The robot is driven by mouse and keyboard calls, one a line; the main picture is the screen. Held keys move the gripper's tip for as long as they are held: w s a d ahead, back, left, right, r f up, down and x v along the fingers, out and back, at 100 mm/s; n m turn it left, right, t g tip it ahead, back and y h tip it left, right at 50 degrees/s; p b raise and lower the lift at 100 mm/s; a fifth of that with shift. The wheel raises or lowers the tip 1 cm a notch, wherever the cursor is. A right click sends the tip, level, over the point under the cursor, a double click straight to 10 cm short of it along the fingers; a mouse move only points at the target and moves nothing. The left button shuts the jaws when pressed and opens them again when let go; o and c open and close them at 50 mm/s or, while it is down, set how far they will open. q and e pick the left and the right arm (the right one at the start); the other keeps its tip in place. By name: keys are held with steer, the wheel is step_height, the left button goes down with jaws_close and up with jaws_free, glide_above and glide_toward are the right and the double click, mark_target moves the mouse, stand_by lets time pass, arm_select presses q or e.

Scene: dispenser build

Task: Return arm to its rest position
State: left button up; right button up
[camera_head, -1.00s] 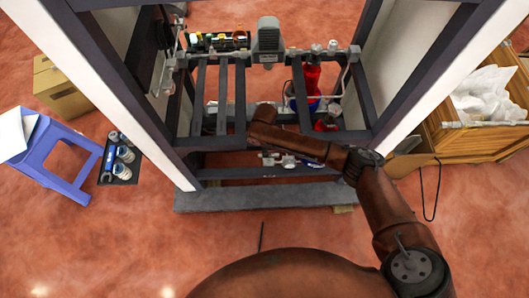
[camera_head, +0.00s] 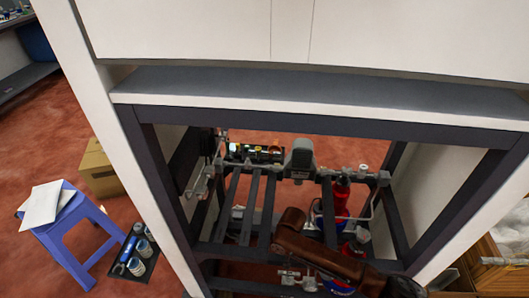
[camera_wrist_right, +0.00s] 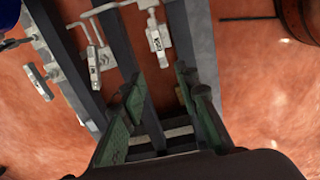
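My brown right arm (camera_head: 330,260) comes in from the lower right in the head view and reaches into the dark dispenser frame (camera_head: 150,170). Its hand end lies over the frame's inner bars, in front of a red bottle (camera_head: 342,197), and its fingers are hidden there. In the right wrist view my right gripper (camera_wrist_right: 160,80) shows two green-padded fingers spread apart. Nothing is held between them; dark bars and red floor show behind. My left gripper is in neither view now.
Metal pipe fittings (camera_wrist_right: 157,38) sit close beyond the right fingers, along dark beams. White panels (camera_head: 190,30) flank and top the frame. At left are a purple stool (camera_head: 75,225), a cardboard box (camera_head: 98,170) and a black tray (camera_head: 150,262) of cans.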

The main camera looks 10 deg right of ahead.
steer(key=shift+f, duration=0.1)
